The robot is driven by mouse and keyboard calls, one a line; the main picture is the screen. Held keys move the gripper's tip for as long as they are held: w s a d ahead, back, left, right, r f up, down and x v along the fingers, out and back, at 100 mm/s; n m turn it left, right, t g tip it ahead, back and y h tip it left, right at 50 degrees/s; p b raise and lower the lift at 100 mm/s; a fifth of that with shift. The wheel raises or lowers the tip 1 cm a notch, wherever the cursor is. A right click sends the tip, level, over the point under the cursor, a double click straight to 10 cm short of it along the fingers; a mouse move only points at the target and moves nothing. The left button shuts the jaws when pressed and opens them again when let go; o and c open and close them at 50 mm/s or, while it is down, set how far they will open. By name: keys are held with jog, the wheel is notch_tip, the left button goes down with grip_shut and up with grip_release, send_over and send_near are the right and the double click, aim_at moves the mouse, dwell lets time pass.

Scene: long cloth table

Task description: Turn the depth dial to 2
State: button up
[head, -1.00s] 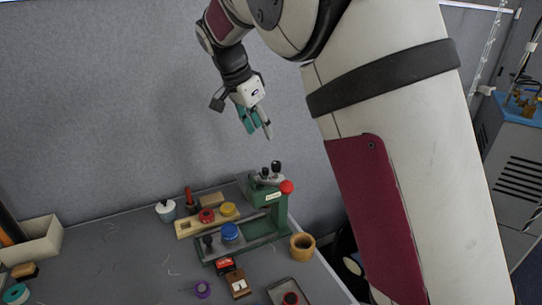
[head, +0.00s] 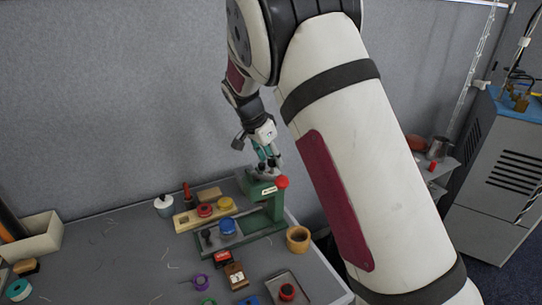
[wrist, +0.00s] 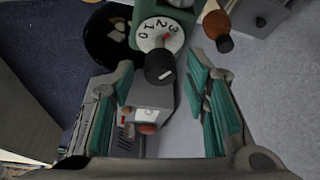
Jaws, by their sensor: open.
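The green press (head: 270,207) stands at the right end of the long table, with a red ball (head: 283,182) on its side. In the wrist view its depth dial is a white disc (wrist: 147,29) with black numerals 0 to 3 and a small red mark. A black knob (wrist: 158,68) with a pale line on its top stands between the camera and the disc. I cannot tell for sure which numeral the dial is set to. My gripper (head: 268,163) is open just above the press top. In the wrist view, its teal-padded fingers (wrist: 165,88) lie either side of the knob, apart from it.
A wooden cup (head: 298,239) is right of the press. A wooden strip with red and yellow round pieces (head: 205,210) lies left. A tray (head: 300,288) is in front.

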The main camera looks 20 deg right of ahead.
grip_shut()
jog(key=shift+s+n, duration=0.1)
jog(key=shift+n, duration=0.3)
jog(key=n+t, duration=0.1)
jog(key=n, duration=0.1)
jog(key=shift+d+n+y+p, duration=0.1)
jog(key=shift+n+y+p, duration=0.2)
jog(key=shift+n+p, duration=0.1)
jog(key=shift+n+t+y, duration=0.6)
jog(key=shift+n+y, duration=0.1)
jog(key=shift+n, duration=1.4)
grip_release()
